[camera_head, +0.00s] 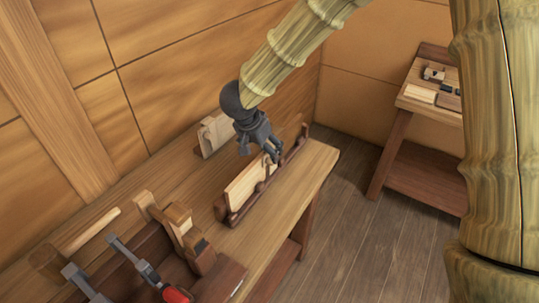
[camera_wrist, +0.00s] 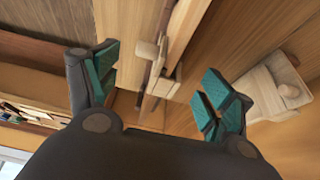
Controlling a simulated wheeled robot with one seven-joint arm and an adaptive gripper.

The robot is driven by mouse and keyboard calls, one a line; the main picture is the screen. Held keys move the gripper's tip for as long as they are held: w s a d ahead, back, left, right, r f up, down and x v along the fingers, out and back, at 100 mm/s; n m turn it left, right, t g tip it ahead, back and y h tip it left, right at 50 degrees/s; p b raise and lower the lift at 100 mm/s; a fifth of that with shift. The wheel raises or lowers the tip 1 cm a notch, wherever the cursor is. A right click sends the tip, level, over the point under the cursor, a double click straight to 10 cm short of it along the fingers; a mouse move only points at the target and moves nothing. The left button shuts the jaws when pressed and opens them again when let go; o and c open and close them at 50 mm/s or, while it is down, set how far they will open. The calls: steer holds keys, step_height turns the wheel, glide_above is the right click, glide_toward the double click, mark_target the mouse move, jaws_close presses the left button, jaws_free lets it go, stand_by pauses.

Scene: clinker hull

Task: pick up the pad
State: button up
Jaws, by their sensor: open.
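My gripper (camera_head: 271,153) is open above the far end of a dark wooden rack on the bench. In the wrist view my gripper (camera_wrist: 162,86) has its two green-padded fingers wide apart, with nothing held. Small pale wooden pieces (camera_wrist: 147,51) show between and beyond the fingers, against the rack's dark rail. I cannot tell for sure which piece is the pad. A pale board (camera_head: 247,184) stands on edge in the rack (camera_head: 235,216), below and to the left of my gripper. My gripper hides part of the rack's far end.
A pale notched wooden block (camera_head: 214,134) stands near the wall behind my gripper; it also shows in the wrist view (camera_wrist: 275,90). Clamps and tools (camera_head: 150,275) crowd the bench's near left. A second table (camera_head: 420,105) with small pieces stands at the right.

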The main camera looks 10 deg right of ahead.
mark_target(266, 155)
steer(key=shift+p+x, duration=0.75)
steer(key=shift+x, duration=2.2)
steer(key=shift+s, duration=0.25)
steer(key=c, duration=0.9)
